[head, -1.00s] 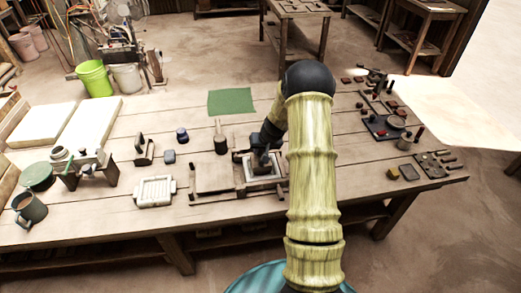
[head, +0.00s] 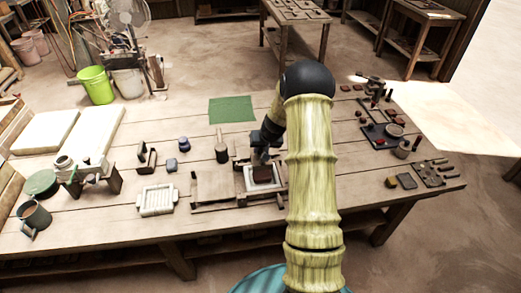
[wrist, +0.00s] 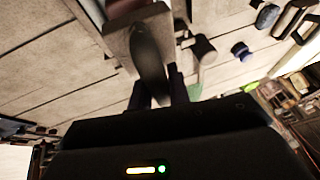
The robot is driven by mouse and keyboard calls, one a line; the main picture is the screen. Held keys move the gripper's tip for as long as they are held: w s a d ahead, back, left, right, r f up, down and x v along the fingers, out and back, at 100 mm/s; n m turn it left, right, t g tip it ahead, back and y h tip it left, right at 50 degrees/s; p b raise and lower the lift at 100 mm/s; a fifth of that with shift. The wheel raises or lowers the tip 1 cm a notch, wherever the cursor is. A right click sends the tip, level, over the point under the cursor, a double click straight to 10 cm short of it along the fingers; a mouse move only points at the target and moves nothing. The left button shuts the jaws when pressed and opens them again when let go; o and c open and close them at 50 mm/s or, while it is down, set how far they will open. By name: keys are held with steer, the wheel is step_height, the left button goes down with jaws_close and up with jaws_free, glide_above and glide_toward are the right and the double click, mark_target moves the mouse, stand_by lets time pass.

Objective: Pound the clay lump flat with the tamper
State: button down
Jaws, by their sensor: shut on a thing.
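My gripper (head: 260,152) is shut on a dark, elongated tool, which I take to be the tamper. In the wrist view the dark tool (wrist: 148,52) stands out between the two fingers (wrist: 158,92). A reddish-brown block, likely the clay lump (head: 262,175), lies in a pale-lined square frame (head: 249,185) on the wooden table. My gripper is just above and behind the block. In the head view my gripper partly hides the tool, and I cannot tell whether it touches the block.
A mallet (head: 221,152) and an empty wooden board (head: 213,185) are left of the frame. Small tools and blocks lie on the right. The table (head: 330,190) is clear near its front edge.

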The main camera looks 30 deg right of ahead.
steer(key=shift+w+d+f, duration=0.2)
steer(key=shift+w, duration=0.15)
steer(key=shift+r, duration=0.1)
